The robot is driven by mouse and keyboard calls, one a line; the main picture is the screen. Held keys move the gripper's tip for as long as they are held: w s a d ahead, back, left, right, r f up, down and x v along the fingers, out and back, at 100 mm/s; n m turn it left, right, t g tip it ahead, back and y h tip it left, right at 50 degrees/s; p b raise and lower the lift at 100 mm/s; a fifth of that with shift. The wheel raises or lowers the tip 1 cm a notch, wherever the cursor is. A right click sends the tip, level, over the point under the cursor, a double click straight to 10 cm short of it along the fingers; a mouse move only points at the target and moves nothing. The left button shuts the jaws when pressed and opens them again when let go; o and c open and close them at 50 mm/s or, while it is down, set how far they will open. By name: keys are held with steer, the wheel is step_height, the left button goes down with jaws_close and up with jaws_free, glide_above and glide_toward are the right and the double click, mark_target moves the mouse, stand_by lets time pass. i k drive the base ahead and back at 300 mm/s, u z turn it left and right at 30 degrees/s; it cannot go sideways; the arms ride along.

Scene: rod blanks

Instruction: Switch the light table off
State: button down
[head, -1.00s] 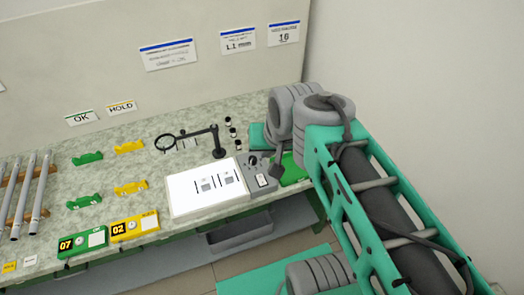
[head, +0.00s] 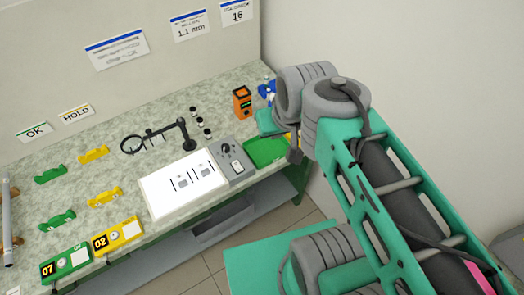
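The light table (head: 165,205) is a white slab near the front edge of the bench. Its top is bright white and looks lit, with small dark marks and grey patches on it. A grey control box (head: 229,155) adjoins its right end, with a dark knob and a white switch plate (head: 237,168). My arm comes in from the right. A small dark grey part at its far end, apparently my gripper (head: 294,153), hangs right of the control box, apart from it. Its fingers cannot be made out.
A magnifier on a stand (head: 184,135) rises behind the light table. A green tray (head: 266,151) lies right of the control box, and an orange device (head: 242,101) stands behind. Yellow and green holders and numbered boxes (head: 118,237) are at left.

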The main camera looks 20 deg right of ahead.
mark_target(237, 165)
steer(key=z, duration=0.9)
steer(key=k, duration=0.8)
steer(key=u, duration=1.85)
steer(key=i, duration=1)
steer(key=u, duration=0.05)
